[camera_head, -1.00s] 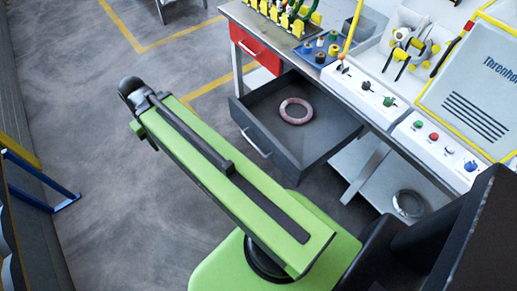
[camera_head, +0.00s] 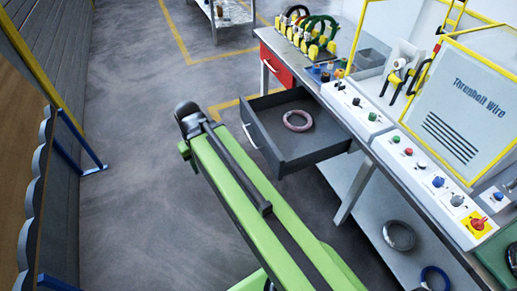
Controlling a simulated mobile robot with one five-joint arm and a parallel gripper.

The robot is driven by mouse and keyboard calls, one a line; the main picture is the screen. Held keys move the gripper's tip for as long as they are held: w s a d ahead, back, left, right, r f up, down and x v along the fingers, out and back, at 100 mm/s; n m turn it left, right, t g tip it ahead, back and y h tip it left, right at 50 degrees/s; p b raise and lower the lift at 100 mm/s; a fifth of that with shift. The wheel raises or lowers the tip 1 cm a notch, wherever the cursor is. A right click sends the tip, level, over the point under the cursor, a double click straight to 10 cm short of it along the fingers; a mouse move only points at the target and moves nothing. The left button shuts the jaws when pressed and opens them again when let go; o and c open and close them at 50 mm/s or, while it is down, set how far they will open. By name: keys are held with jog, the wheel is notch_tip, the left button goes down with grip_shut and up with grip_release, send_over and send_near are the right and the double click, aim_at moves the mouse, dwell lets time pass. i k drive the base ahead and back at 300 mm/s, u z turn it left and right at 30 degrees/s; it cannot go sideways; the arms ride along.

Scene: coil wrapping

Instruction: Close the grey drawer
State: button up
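The grey drawer (camera_head: 303,153) is pulled out from under the workbench, its front facing left towards the open floor. A pale handle (camera_head: 250,136) is on its front. A pinkish ring-shaped coil (camera_head: 298,130) lies flat inside on the drawer floor. My green arm reaches up from the bottom of the picture, and its black far joint is left of the drawer front. I see a gap of floor between that joint and the drawer. My gripper does not show, so its state is hidden.
The workbench holds control boxes (camera_head: 352,108), yellow-and-black tools and a yellow-framed panel (camera_head: 465,112). A closed red drawer (camera_head: 277,67) is beyond the grey one. More coils (camera_head: 399,247) lie on the lower shelf. A blue stand (camera_head: 85,143) is at left. The floor between is clear.

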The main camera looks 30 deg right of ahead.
aim_at(286, 151)
jog(key=z, duration=0.95)
jog(key=i, duration=1)
jog(key=u, duration=1.05)
jog(key=k, duration=0.25)
jog(key=u, duration=1.25)
jog(key=i, duration=0.45)
